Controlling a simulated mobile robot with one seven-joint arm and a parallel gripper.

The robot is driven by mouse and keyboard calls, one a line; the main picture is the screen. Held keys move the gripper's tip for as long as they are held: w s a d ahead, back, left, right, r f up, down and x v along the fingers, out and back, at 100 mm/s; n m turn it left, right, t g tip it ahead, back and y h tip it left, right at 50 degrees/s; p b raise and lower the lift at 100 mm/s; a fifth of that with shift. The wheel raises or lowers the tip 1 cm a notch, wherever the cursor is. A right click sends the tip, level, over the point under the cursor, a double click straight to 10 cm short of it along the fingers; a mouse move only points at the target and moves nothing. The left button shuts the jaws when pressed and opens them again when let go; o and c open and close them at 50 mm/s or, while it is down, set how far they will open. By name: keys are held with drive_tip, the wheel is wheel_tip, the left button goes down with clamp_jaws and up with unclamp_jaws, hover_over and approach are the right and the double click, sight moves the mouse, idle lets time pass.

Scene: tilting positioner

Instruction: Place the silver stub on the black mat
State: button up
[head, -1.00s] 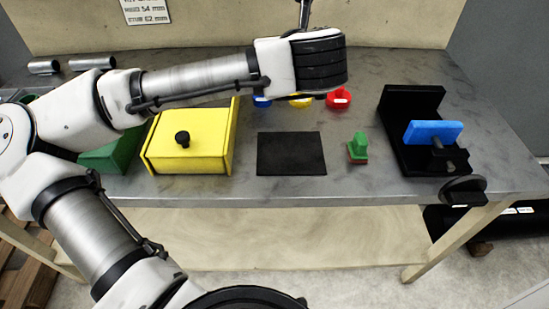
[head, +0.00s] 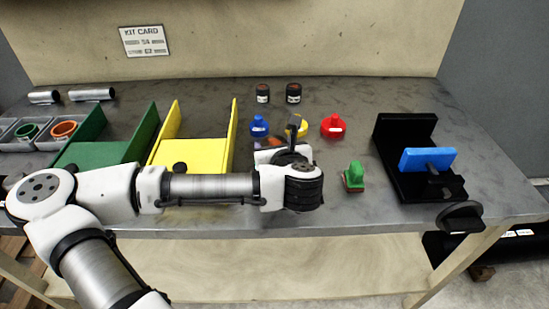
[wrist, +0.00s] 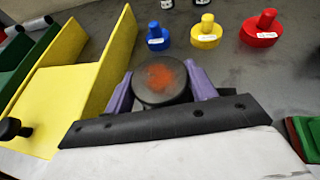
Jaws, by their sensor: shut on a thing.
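My gripper (wrist: 161,85) has purple fingers shut on the sides of a dark round thing (wrist: 160,82) with a flat top and an orange-red patch. The head view shows my gripper low over the front middle of the bench, with my arm covering most of it. The black mat is hidden behind my wrist in the head view. I cannot tell whether the held thing touches anything below. Two silver cylinders lie at the back left, a shorter one (head: 44,97) and a longer one (head: 91,94); I cannot tell whether either is the silver stub.
A yellow tray (head: 235,125) and a green tray (head: 100,153) stand left. Blue (head: 259,127), yellow (head: 302,127) and red (head: 333,127) knobbed pieces are behind my gripper. A green piece (head: 355,174) and a black vise (head: 393,150) with a blue jaw are right. Two jars stand behind.

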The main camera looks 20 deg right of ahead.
drive_tip(key=shift+f, duration=1.85)
drive_tip(key=shift+f, duration=0.1)
drive_tip(key=o, duration=1.1)
drive_tip(key=shift+f, duration=0.15)
drive_tip(key=o, duration=0.5)
